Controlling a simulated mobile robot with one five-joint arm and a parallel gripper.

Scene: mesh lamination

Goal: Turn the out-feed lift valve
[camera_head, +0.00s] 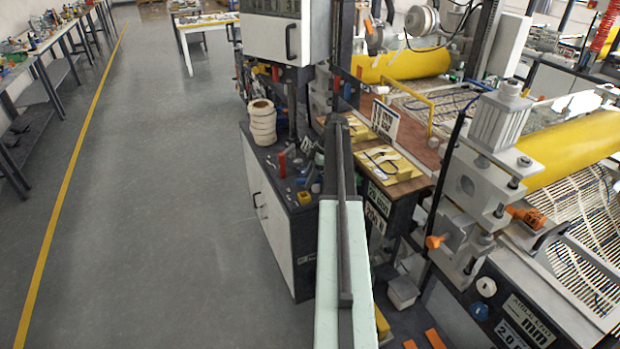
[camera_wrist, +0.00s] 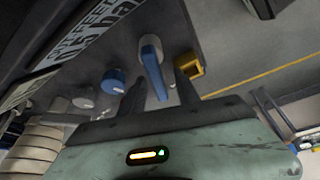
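A blue lever handle (camera_wrist: 152,68) stands out from a grey panel in the wrist view; nothing readable there names it as the out-feed lift valve. My gripper (camera_wrist: 161,74) is open, with one dark finger on each side of the lever. A gap shows on the right side; on the left the finger is very close, and I cannot tell whether it touches. A round blue knob (camera_wrist: 113,81) sits just left of the left finger. A yellow square part (camera_wrist: 190,67) is close by the right finger. My gripper cannot be made out in the head view.
White tape rolls (camera_head: 262,122) stand on the cabinet, with small tools and a yellow part (camera_head: 305,198) near its edge. On the machine at right are an orange handle (camera_head: 434,242) and a blue knob (camera_head: 479,311). The aisle floor (camera_head: 150,210) at left is clear.

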